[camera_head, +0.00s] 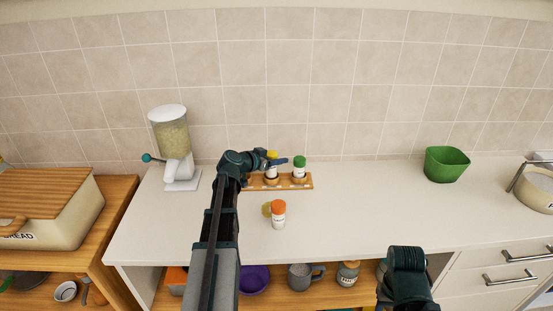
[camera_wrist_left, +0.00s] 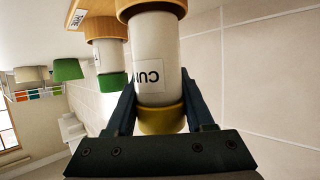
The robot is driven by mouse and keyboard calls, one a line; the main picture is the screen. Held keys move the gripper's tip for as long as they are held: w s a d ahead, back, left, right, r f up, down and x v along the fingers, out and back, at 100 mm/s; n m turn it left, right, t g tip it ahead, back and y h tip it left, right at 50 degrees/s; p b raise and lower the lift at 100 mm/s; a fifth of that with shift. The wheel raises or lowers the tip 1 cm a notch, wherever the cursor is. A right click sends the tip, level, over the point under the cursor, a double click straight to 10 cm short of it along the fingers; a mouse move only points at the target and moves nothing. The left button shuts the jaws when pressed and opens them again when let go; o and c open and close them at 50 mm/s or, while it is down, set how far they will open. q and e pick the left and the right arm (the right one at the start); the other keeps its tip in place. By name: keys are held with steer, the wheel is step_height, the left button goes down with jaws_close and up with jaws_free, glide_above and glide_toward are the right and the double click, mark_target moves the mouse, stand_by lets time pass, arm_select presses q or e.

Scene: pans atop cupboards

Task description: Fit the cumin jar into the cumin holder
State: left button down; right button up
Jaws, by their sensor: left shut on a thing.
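A green-lidded jar (camera_head: 299,169) stands in the rack, right of the cumin jar. An orange-lidded jar (camera_head: 279,216) stands on the counter in front. A dispenser (camera_head: 174,145) is at left, a green bowl (camera_head: 446,164) at right. The counter between rack and bowl is clear.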

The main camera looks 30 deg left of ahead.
arm_select(q)
steer(key=shift+f+b, duration=1.3)
steer(key=shift+f, duration=0.05)
steer(key=shift+c, duration=1)
jaws_free()
steer(key=shift+r, duration=0.1)
steer(key=p+v, duration=0.5)
steer(key=v, duration=0.9)
steer(key=shift+w, duration=0.1)
